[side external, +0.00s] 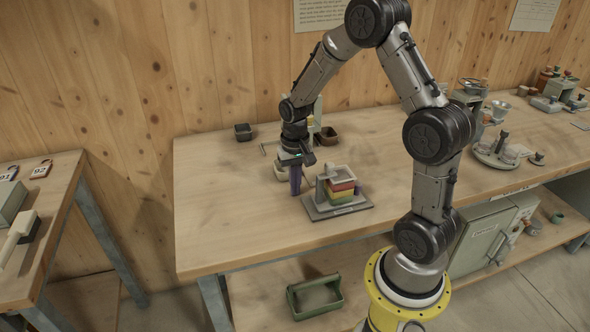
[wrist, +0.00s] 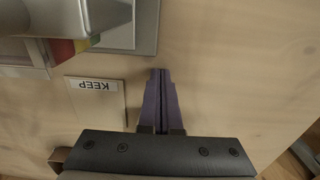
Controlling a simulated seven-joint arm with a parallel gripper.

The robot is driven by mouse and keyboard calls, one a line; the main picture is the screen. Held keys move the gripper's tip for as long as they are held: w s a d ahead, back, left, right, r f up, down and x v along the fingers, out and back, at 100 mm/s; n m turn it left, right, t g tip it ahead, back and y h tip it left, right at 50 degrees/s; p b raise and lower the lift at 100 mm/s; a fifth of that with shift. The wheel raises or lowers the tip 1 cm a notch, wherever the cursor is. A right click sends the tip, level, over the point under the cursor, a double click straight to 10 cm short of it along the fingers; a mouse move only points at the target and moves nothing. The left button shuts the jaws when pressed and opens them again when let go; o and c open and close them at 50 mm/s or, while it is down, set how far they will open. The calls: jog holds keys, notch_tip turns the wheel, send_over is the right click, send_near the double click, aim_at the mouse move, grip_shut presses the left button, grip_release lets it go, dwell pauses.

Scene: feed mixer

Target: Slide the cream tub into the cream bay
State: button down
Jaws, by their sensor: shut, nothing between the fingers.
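My gripper (side external: 295,190) points down with its purple fingers shut and empty, just left of the small mixer (side external: 321,192). The shut fingertips (wrist: 160,72) also show in the wrist view, beside the mixer's grey base (wrist: 145,35). The mixer holds stacked red, yellow and green pieces (side external: 342,190). A pale cream piece (side external: 281,172) shows partly behind my gripper; it may be the cream tub, but most of it is hidden. I cannot tell which opening is the cream bay.
A pale panel marked KEEP (wrist: 97,99) lies left of the fingers in the wrist view. A dark bin (side external: 243,132) and a brown bin (side external: 327,136) stand at the back. The left part of the bench (side external: 220,200) is clear.

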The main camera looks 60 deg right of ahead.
aim_at(285, 170)
jog(key=shift+w+d+r, duration=0.15)
jog(key=shift+w+d, duration=1.3)
jog(key=w+d, duration=0.9)
jog(key=shift+w+d, duration=0.35)
